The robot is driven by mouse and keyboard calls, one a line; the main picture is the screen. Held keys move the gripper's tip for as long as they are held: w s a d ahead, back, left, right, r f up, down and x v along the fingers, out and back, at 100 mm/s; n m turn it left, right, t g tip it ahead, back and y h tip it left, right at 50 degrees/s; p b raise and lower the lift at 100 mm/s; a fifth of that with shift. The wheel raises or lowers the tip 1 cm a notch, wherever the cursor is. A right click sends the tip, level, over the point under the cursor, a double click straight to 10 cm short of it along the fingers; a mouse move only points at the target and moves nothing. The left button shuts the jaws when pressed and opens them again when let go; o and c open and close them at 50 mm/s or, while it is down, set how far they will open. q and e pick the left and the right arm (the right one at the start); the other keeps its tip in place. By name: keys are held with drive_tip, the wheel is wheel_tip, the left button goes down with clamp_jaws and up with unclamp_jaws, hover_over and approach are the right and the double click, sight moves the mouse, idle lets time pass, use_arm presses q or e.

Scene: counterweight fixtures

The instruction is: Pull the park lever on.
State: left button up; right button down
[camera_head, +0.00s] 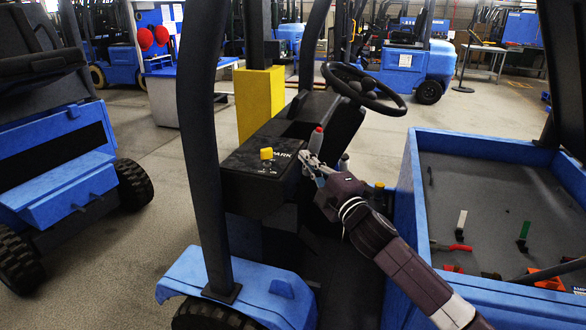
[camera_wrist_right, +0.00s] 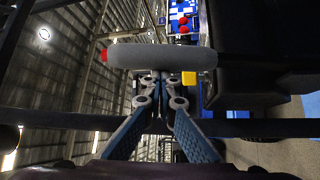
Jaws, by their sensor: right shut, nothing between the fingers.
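The park lever (camera_head: 316,142) is a grey handle with a red tip, standing upright beside a black console marked "PARK" (camera_head: 281,155). In the right wrist view the lever (camera_wrist_right: 165,56) lies across the picture, its red tip at the left end. My right gripper (camera_head: 308,160) is shut with nothing between its fingers. Its fingertips (camera_wrist_right: 158,77) are close against the handle's near side; I cannot tell whether they touch. The lever's lower part is hidden behind the gripper in the head view. My left gripper is not in view.
A yellow knob (camera_head: 266,154) sits on the console. A black steering wheel (camera_head: 364,88) is behind the lever. A dark post (camera_head: 205,130) stands to the left. A blue-rimmed tray (camera_head: 412,185) with small coloured levers is at the right.

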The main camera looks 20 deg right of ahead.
drive_tip(key=s+d+f+m+t+h+b, duration=0.1)
drive_tip(key=s+d+f+m+t+b, duration=0.1)
drive_tip(key=d+b, duration=0.5)
wheel_tip(320, 180, down, 2)
drive_tip(key=s+m+b, duration=0.1)
drive_tip(key=s, duration=0.1)
drive_tip(key=shift+s+t+b, duration=0.3)
drive_tip(key=shift+b, duration=0.05)
drive_tip(key=shift+d+f, duration=0.1)
drive_tip(key=shift+d, duration=0.05)
